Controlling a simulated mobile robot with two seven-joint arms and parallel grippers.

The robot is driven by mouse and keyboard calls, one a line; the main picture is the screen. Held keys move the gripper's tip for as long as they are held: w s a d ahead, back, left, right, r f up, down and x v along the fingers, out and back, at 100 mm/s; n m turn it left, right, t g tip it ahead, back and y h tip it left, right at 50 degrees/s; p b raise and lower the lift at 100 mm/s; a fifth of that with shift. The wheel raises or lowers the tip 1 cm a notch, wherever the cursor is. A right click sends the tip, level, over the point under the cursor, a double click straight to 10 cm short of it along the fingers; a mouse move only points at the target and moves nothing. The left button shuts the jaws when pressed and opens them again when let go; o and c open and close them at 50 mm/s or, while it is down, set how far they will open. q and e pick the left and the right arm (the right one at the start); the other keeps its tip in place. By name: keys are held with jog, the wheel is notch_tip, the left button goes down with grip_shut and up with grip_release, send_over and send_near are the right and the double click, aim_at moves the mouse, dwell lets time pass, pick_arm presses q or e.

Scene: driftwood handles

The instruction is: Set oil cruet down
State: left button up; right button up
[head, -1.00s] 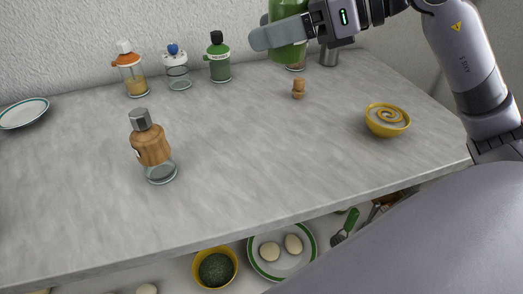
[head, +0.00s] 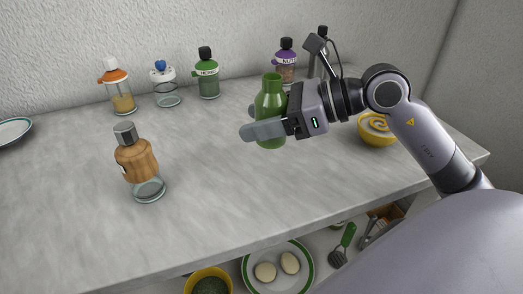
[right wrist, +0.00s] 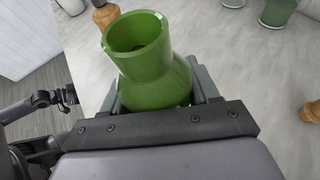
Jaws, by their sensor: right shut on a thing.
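The oil cruet, a green glass bottle (head: 271,100) with an open neck, stands upright in my right gripper (head: 256,121), over the middle of the counter. The gripper is shut around its body, one finger across the near side. In the right wrist view the cruet (right wrist: 150,65) shows its open round mouth between the fingers. I cannot tell whether its base touches the counter (head: 205,165). My left gripper is not in view.
A wooden-bodied bottle (head: 136,160) stands left on the counter. An orange-topped jar (head: 120,88), a blue-knobbed jar (head: 166,82), a green bottle (head: 207,75) and a purple bottle (head: 285,62) line the back. A yellow bowl (head: 376,132) is behind my right arm. The counter's centre-left is clear.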

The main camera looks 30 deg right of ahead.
jog(key=shift+f+b, duration=0.3)
jog(key=shift+f, duration=2.8)
jog(key=shift+f, duration=0.25)
jog(key=o, duration=1.1)
jog(key=shift+r, duration=0.1)
jog(key=shift+r, duration=0.2)
jog(key=b+v, duration=0.1)
jog(key=v, duration=1)
jog(key=shift+s+d, duration=0.2)
jog(key=shift+d, duration=0.15)
jog(key=shift+s+r, duration=0.1)
